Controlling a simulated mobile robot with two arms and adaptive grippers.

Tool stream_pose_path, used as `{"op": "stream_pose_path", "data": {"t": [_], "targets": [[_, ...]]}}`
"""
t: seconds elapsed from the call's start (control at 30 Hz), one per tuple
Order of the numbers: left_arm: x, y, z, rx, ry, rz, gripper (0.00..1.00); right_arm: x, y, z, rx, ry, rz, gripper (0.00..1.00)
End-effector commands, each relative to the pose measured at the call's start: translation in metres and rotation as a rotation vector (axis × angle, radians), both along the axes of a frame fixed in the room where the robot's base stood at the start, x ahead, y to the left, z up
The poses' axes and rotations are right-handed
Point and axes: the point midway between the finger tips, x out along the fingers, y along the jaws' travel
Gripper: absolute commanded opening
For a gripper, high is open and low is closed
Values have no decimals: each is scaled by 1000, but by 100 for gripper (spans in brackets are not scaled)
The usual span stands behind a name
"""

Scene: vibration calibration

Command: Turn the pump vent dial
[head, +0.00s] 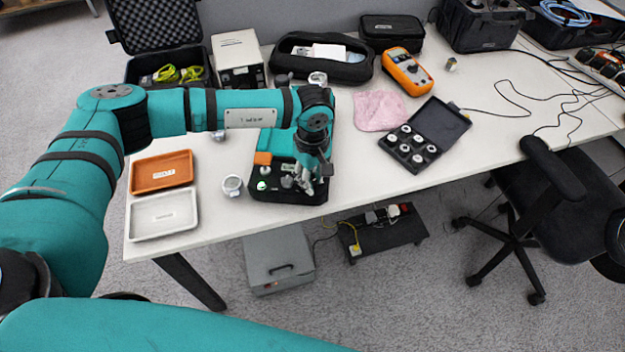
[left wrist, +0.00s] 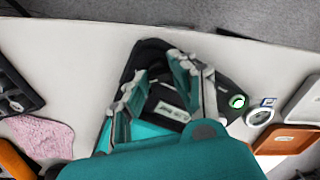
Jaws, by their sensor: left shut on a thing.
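The pump (head: 290,196) is a black and teal unit at the front edge of the white table, left of centre. Small knobs show on its top, one with a green ring (left wrist: 237,101) in the left wrist view. My left gripper (head: 307,187) reaches down onto the pump's right part. Its fingers (left wrist: 160,72) straddle the pump's top in the left wrist view, with a pale label between them. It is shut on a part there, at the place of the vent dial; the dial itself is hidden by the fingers. My right gripper is not in view.
A round white-rimmed gauge (head: 232,186) stands just left of the pump. An orange tray (head: 162,172) and a white tray (head: 163,214) lie further left. A pink cloth (head: 380,110) and an open black case (head: 441,124) lie right; bare table separates them from the pump.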

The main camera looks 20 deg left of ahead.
Motion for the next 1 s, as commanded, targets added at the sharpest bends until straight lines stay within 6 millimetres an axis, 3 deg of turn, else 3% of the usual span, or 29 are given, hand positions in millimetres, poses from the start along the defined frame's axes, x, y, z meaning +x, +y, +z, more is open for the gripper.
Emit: {"op": "stream_pose_path", "data": {"t": [0.43, 0.47, 0.6, 0.87, 1.0], "targets": [[1, 0, 2, -1, -4, -10, 0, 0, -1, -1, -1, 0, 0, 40], [1, 0, 2, -1, -4, -10, 27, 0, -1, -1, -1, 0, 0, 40], [1, 0, 1, -1, -3, -9, 45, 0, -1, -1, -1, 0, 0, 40], [0, 0, 1, 0, -1, -9, 47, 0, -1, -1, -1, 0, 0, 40], [1, 0, 10, -1, -2, -9, 47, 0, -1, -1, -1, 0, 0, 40]]}}
